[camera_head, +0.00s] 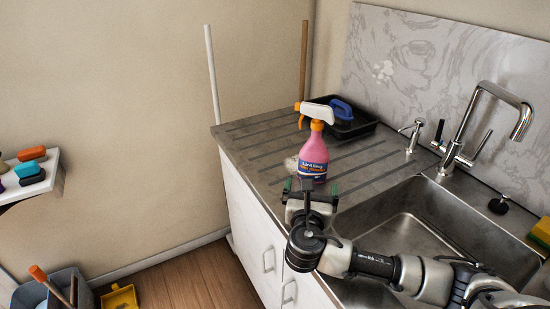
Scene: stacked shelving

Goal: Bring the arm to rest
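A pink spray bottle (313,149) with a blue label and a white and orange trigger head stands upright on the ribbed drainboard of the counter (262,150). My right arm comes in from the right across the sink. Its gripper (310,187) is at the near side of the bottle's base, with its fingers spread apart to the left and right. The gripper hides the lowest part of the bottle, and I cannot tell whether they touch. My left gripper is not in view.
The sink (400,228) and chrome faucet (488,115) are at right, with a yellow-green sponge (541,232) at the edge. A black tray (362,124) with a blue item lies behind the bottle. A wall shelf (50,181) is at left; a bucket (28,295) stands on the floor.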

